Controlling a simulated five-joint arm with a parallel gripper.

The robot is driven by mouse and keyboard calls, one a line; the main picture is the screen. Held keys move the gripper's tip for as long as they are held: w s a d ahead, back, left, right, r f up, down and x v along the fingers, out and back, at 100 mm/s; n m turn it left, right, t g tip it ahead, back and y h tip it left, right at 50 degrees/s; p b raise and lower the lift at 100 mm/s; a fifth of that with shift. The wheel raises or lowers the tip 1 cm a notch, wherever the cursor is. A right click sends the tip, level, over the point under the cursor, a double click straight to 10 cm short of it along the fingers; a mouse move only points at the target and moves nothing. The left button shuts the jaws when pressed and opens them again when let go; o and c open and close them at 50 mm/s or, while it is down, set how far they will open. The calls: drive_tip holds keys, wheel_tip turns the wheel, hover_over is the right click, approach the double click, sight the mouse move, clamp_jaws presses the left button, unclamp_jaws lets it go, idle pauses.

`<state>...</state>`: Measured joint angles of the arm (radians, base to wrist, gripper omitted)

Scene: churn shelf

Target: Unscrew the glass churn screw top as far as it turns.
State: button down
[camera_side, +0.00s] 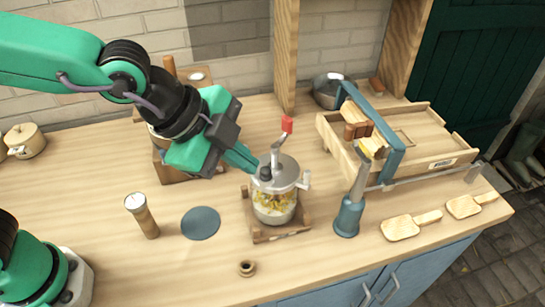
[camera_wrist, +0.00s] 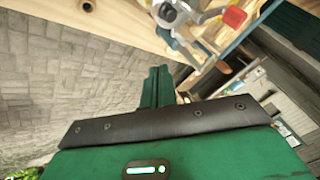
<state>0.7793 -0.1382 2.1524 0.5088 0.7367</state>
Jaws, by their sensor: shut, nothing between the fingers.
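The glass churn (camera_side: 274,207) stands upright in a wooden cradle, with yellowish contents showing through the glass. Its grey metal top (camera_side: 284,171) carries a crank with a red handle (camera_side: 287,125) and a small dark knob (camera_side: 265,173) on the left side. My gripper (camera_side: 254,172) is shut and empty, its tips close to the left of the dark knob; I cannot tell whether they touch. In the wrist view my gripper (camera_wrist: 158,70) is shut, with the churn's metal top (camera_wrist: 172,12) and the red handle (camera_wrist: 235,17) beyond it.
A blue-based tool (camera_side: 348,216) stands close to the right of the churn. A wooden tray assembly (camera_side: 440,148) and two paddles (camera_side: 401,228) lie farther right. A wooden post (camera_side: 286,55) rises behind. A flat dark disc (camera_side: 201,223) and a wooden cylinder (camera_side: 145,218) are to the left.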

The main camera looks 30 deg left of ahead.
drive_tip(key=shift+s+a+m, duration=0.2)
drive_tip(key=shift+s+m, duration=0.05)
drive_tip(key=shift+m, duration=0.35)
drive_tip(key=shift+f, duration=0.1)
approach(309, 187)
wheel_tip(309, 187, down, 3)
drive_tip(key=s, duration=0.3)
drive_tip(key=shift+w+d+f, duration=0.1)
drive_tip(key=shift+w+d, duration=0.2)
drive_tip(key=shift+w, duration=0.45)
drive_tip(key=shift+w+d, duration=0.25)
drive_tip(key=shift+w, duration=0.5)
drive_tip(key=shift+w+d+f, duration=0.1)
drive_tip(key=shift+w+d, duration=0.2)
drive_tip(key=shift+w, duration=0.45)
